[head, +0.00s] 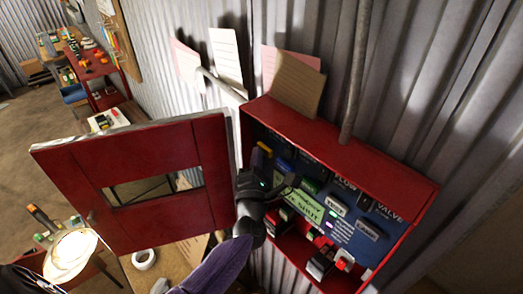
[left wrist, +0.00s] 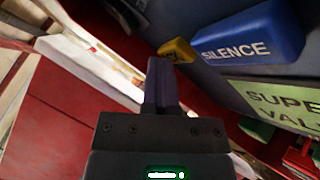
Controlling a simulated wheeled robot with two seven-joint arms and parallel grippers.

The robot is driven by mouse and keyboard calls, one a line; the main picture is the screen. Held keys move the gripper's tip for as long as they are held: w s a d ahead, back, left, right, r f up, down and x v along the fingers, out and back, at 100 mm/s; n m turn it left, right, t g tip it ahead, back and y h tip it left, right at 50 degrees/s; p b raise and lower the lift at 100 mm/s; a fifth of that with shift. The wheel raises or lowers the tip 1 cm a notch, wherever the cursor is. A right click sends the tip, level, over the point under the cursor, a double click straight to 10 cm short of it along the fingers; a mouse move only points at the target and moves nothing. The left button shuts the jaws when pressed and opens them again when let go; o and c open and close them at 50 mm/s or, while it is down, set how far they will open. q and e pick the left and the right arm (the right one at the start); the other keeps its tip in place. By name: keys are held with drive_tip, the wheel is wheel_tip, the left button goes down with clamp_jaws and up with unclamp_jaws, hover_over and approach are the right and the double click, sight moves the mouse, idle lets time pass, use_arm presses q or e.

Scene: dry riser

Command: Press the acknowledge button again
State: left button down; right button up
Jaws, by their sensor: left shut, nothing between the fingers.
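The open red cabinet (head: 340,145) on the wall holds a dark blue panel with several coloured buttons. A small yellow button (head: 265,149) sits at the panel's upper left; in the left wrist view the yellow button (left wrist: 178,50) is partly covered by my fingers, so its lettering cannot be read. My left gripper (head: 284,184) is shut and empty in front of the panel's left part. In the left wrist view its fingertips (left wrist: 162,68) overlap the yellow button's lower left; I cannot tell whether they touch it. My right gripper is not in view.
A blue SILENCE button (left wrist: 252,35) is right of the yellow one, above a pale green label (left wrist: 275,103). The red cabinet door (head: 130,150) stands open at left. A pipe (head: 356,75) runs down to the cabinet top, and paper sheets (head: 226,55) hang above.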

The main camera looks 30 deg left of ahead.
use_arm(q)
drive_tip(key=shift+s+a, duration=0.3)
drive_tip(key=shift+s, duration=0.45)
drive_tip(key=shift+p, duration=0.3)
drive_tip(key=s, duration=0.1)
drive_tip(key=s+a, duration=0.1)
drive_tip(key=s, duration=0.1)
drive_tip(key=s+a+p, duration=0.1)
drive_tip(key=shift+s, duration=0.3)
